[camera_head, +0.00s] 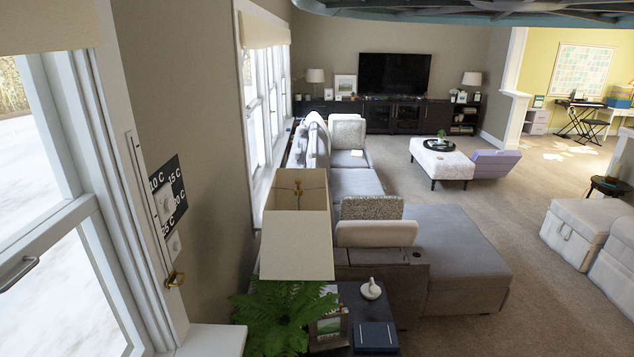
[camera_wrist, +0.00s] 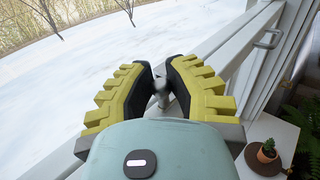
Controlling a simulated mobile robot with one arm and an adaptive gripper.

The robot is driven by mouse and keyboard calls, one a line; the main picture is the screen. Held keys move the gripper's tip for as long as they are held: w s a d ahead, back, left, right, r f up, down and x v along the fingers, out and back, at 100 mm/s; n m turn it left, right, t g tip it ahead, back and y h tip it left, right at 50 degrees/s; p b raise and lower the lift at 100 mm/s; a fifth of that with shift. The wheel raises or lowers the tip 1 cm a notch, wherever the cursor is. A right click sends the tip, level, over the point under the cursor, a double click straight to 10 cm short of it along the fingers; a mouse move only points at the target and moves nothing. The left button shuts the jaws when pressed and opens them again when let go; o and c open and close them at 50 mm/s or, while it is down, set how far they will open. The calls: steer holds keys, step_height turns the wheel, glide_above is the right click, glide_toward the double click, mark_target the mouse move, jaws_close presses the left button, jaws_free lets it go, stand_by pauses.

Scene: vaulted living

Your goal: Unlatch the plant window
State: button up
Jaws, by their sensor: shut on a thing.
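My gripper (camera_wrist: 160,84) shows in the wrist view, with yellow ribbed fingers and black pads. It is shut on a small grey metal latch (camera_wrist: 160,86) at the window's white rail. The fingers hide most of the latch, so its angle is hard to tell. The white-framed window (camera_wrist: 226,42) runs diagonally, with snowy ground outside. In the head view a white-framed window (camera_head: 50,222) stands at the left edge, with a grey metal handle (camera_head: 18,272) low on its sash. My gripper and the latch are not in the head view.
In the wrist view a potted cactus (camera_wrist: 267,151) stands on a white sill (camera_wrist: 254,130), right of my gripper. A metal handle (camera_wrist: 267,39) is on the frame. In the head view a fern (camera_head: 276,318) and a lampshade (camera_head: 297,245) stand near the window; open carpet lies beyond.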

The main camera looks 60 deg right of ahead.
steer(key=shift+r, duration=0.1)
jaws_close()
steer(key=shift+s+d+r+n+y+p, duration=0.15)
steer(key=shift+n+y+p, duration=0.25)
steer(key=shift+p, duration=0.5)
steer(key=y+p, duration=0.1)
steer(key=n+y+p, duration=0.1)
steer(key=y+p, duration=0.1)
steer(key=shift+s+d+n, duration=0.25)
steer(key=shift+d+n, duration=0.1)
steer(key=shift+n, duration=0.05)
steer(key=d+n+g+y+b, duration=0.1)
steer(key=n+g+y+b, duration=0.3)
steer(key=b, duration=0.5)
steer(key=d+n+g+y+b, duration=0.2)
steer(key=n+g+y+b, duration=0.3)
steer(key=b, duration=0.4)
steer(key=d+n+g+y+b, duration=0.2)
steer(key=n+g+y+b, duration=0.2)
steer(key=n+y+b, duration=0.2)
steer(key=shift+s+d+g+y+b, duration=0.15)
steer(key=shift+y+b, duration=0.45)
steer(key=shift+b, duration=0.4)
steer(key=shift+s+g+y+b, duration=0.15)
steer(key=shift+y+b, duration=0.45)
steer(key=shift+b, duration=0.4)
steer(key=shift+n+g+b, duration=0.3)
steer(key=shift+g+b, duration=0.05)
steer(key=shift+g, duration=0.05)
